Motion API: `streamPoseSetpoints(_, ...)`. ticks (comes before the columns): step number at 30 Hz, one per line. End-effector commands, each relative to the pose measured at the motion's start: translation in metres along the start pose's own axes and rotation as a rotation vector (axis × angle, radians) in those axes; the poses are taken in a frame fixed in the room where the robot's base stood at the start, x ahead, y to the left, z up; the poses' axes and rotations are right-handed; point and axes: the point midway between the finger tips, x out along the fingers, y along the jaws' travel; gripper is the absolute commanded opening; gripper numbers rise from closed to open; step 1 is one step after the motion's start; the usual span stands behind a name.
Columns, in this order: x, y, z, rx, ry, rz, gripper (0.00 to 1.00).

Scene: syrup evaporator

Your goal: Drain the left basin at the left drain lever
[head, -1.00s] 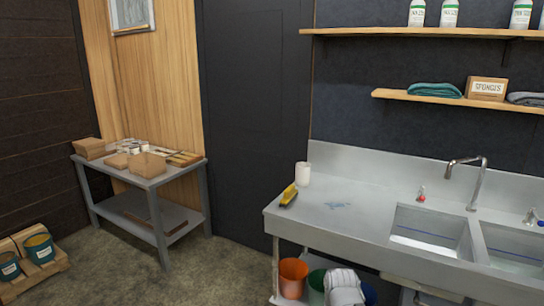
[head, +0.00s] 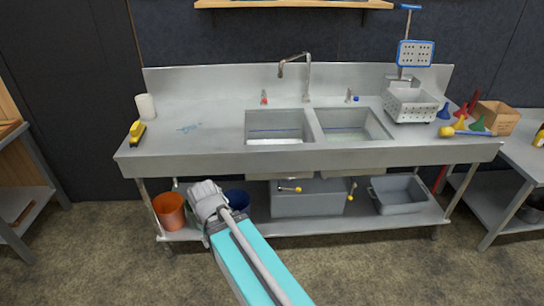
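The left basin (head: 279,119) is a steel sink bowl with a blue line on its back wall and a pale strip low inside; I cannot tell how much liquid it holds. Below it, the left drain lever (head: 290,189) shows as a short, roughly horizontal bar with a yellow knob at its right end. The right drain lever (head: 352,189) hangs steeply down under the right basin (head: 375,124), its yellow knob low.
Open floor lies in front.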

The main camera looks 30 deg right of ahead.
Motion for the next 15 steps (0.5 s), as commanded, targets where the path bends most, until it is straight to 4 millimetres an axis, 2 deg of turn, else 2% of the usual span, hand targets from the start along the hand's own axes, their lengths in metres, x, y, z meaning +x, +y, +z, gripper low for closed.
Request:
streamPoseSetpoints(2,0.000,0.000,0.000,0.000,0.000,0.000,0.53)
streamPoseSetpoints(6,0.002,0.000,-0.001,0.000,0.003,-0.004,0.79)
streamPoseSetpoints(8,0.005,0.001,-0.003,0.000,0.008,-0.011,0.88)
streamPoseSetpoints(15,0.033,0.007,-0.021,0.002,0.064,-0.079,0.88)
